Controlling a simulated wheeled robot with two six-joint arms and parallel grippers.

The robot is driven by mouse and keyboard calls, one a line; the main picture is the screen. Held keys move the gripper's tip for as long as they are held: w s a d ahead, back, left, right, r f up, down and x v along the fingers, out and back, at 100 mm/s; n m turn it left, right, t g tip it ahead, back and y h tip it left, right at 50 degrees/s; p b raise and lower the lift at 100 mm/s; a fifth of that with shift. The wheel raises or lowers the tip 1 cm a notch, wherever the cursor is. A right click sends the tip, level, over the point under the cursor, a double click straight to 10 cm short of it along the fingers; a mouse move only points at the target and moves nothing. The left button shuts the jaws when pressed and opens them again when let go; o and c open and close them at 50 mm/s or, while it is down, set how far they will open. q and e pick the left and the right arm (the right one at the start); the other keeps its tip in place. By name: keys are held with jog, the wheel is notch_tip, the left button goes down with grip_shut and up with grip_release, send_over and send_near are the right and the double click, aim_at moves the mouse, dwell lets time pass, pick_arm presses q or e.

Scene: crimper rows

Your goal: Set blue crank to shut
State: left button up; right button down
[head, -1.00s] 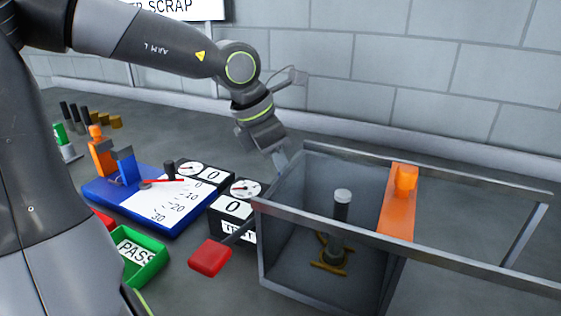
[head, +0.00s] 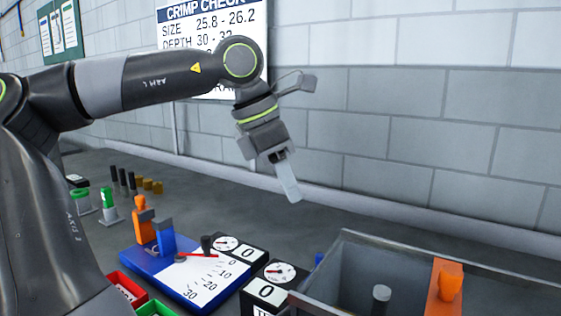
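My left gripper (head: 287,180) hangs in the air in the middle of the head view, fingers pointing down, above and behind the gauges and the grey box. The fingers overlap from this side, so I cannot tell whether they are open; no object shows at their tips. I see no clear blue crank. A small blue piece (head: 319,260) peeks out beside the grey box, mostly hidden, and I cannot tell what it is. A blue upright block (head: 166,236) stands on the blue gauge base. My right gripper is not in view.
The grey open-topped box (head: 345,252) with an orange crosspiece (head: 443,300) fills the lower right. Two dial boxes (head: 226,243) (head: 281,271) and the blue-edged scale plate (head: 208,275) stand to its left. A red tray (head: 113,280) is lower left.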

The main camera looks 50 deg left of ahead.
pick_arm(q)
jog(key=shift+v, duration=1.4)
jog(key=shift+w, duration=0.1)
